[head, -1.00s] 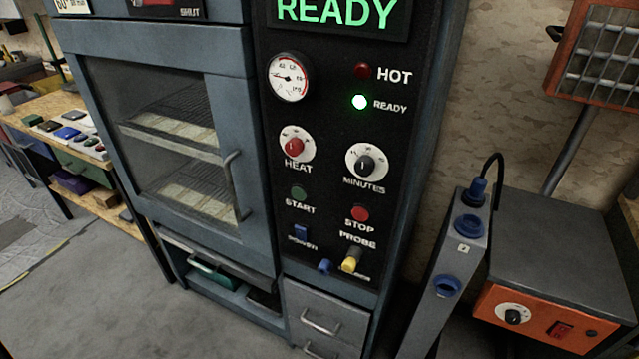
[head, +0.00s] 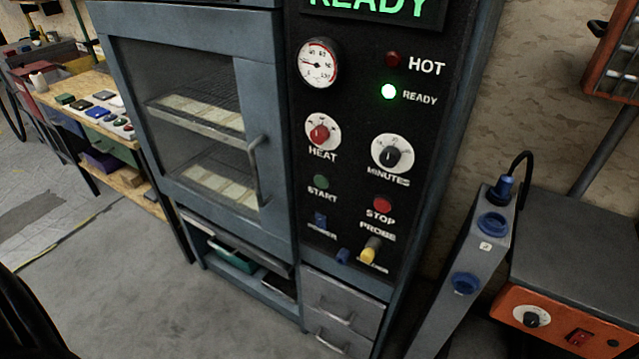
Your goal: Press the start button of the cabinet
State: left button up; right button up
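The cabinet (head: 273,120) stands in front of me, blue-grey with a black control panel on its right side. The green start button (head: 321,182) is on the panel, above the label START and left of the red stop button (head: 382,205). The green READY lamp (head: 389,92) is lit and the red HOT lamp (head: 393,60) looks dark. The display reads READY, its top cut off. The cabinet door is closed, with trays visible behind its glass. Neither gripper shows; a dark shape at the lower left edge is too cut off to identify.
A grey post with blue sockets (head: 492,223) and an orange-and-grey unit (head: 560,300) stand right of the cabinet. A wooden workbench (head: 85,92) with small items is at the left. The floor (head: 150,280) in front of the cabinet's left part is clear.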

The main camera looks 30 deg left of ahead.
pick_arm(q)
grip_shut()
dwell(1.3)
